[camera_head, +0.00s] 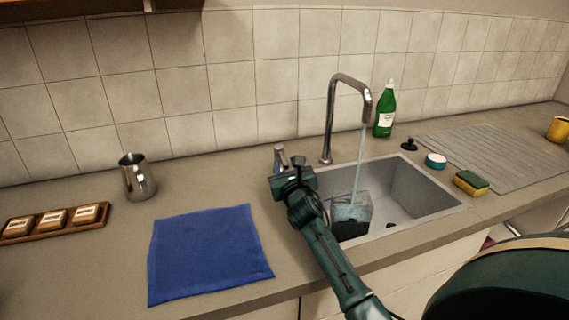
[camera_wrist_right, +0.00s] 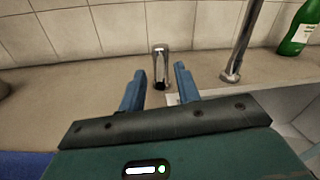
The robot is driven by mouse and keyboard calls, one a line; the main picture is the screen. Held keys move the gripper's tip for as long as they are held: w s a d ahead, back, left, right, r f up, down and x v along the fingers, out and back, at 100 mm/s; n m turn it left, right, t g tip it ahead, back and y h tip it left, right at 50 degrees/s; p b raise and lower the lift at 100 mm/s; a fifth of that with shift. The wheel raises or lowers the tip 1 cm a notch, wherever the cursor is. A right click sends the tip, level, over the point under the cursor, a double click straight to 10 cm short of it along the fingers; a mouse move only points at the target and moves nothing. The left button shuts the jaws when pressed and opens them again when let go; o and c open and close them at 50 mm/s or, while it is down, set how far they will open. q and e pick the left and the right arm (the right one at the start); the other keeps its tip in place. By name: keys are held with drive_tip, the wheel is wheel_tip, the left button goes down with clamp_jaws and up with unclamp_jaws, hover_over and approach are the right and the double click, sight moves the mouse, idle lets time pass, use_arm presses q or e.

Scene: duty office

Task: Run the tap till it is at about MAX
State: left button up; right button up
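The tall curved tap (camera_head: 331,115) stands behind the sink, and a stream of water (camera_head: 361,150) runs from its spout. The stream falls into a clear, bluish container (camera_head: 355,211) with a dark lower part, standing in the sink. My arm partly hides it, and its water level and any MAX mark cannot be read. A short metal tap handle (camera_head: 280,157) stands left of the tap; it also shows in the right wrist view (camera_wrist_right: 160,62). My right gripper (camera_wrist_right: 160,72) is open, with the handle in line between its blue fingertips. My left gripper is not in view.
The sink (camera_head: 405,185) has free room at its right. A green bottle (camera_head: 385,110), black stopper (camera_head: 409,144), blue-and-white tub (camera_head: 435,161) and sponge (camera_head: 470,183) stand around it. A blue cloth (camera_head: 208,252), metal jug (camera_head: 137,177) and wooden tray (camera_head: 60,228) lie left.

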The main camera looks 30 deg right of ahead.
sight(282, 158)
drive_tip(key=shift+x, duration=1.15)
drive_tip(key=shift+c, duration=0.3)
clamp_jaws()
